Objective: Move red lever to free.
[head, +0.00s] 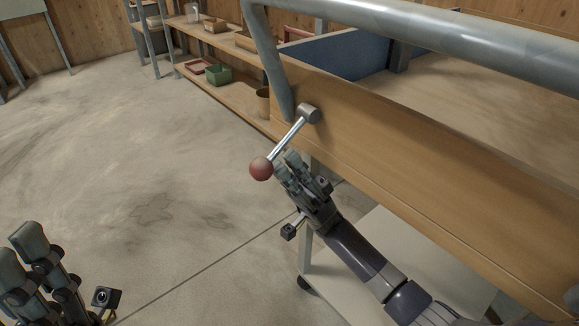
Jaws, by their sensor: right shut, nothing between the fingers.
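The lever has a dull red ball knob (261,168) on a shiny metal rod (289,135). The rod slants down and left from a grey round hub (309,113) on the side of a wooden panel (400,155). My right gripper (285,162) is shut and empty. Its fingertips are just right of the knob, close under the lower part of the rod. I cannot tell whether they touch the lever. My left gripper (42,238) is at the bottom left, far from the lever, partly cut off by the frame.
A thick grey pipe frame (420,32) runs above the panel and bends down beside the hub. A wooden shelf (228,95) with a green box (218,74) stands behind. A pale board (400,245) lies below the panel. The concrete floor at left is clear.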

